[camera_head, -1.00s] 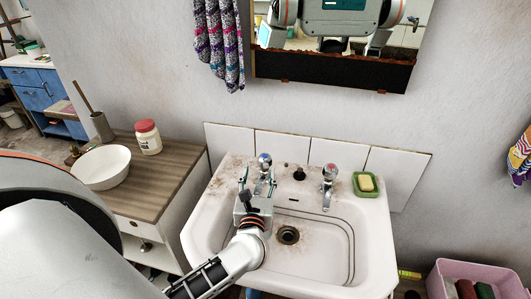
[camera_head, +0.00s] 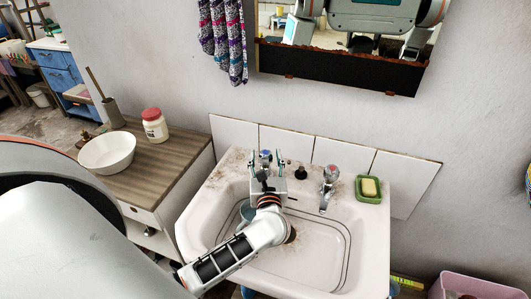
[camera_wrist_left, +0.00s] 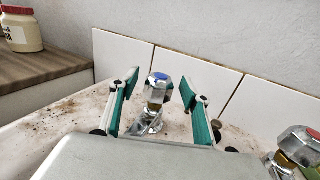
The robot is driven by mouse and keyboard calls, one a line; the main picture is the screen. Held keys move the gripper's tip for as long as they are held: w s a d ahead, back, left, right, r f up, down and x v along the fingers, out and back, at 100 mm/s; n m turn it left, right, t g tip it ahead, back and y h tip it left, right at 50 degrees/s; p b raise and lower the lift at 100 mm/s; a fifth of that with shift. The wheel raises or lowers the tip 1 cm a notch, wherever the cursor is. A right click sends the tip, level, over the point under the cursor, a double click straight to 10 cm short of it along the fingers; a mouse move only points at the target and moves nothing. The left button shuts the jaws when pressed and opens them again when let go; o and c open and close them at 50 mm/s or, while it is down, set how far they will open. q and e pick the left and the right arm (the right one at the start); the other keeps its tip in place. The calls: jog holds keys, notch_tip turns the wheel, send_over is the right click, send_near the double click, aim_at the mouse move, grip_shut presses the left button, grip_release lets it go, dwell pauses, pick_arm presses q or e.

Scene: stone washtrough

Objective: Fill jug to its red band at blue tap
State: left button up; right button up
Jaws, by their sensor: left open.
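The blue-marked tap (camera_head: 266,154) stands at the back left of the washbasin (camera_head: 367,243). In the left wrist view the tap's chrome head with its blue cap (camera_wrist_left: 158,80) shows between the fingers. My left gripper (camera_head: 267,161) is open, with one finger on each side of the tap head; I cannot tell whether either touches it. My right gripper is not in view.
A red-marked tap (camera_head: 329,180) stands right of the blue one, with a green soap dish (camera_head: 368,189) beyond. A wooden-topped cabinet (camera_head: 165,172) at left holds a white bowl (camera_head: 107,152) and a jar (camera_head: 154,125). A pink crate (camera_head: 478,287) is at lower right.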

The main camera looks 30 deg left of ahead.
pick_arm(q)
jog(key=shift+w+a, duration=0.45)
jog(key=shift+w, duration=0.25)
jog(key=c, duration=1.1)
jog(key=shift+f+n+g+y+b, duration=0.15)
jog(key=shift+n+g+y+b, duration=0.35)
jog(key=shift+n+y+b, duration=0.15)
jog(key=shift+n+g+y+b, duration=0.95)
jog(key=shift+g+y+b, duration=0.2)
jog(key=shift+g, duration=0.15)
jog(key=o, duration=1.1)
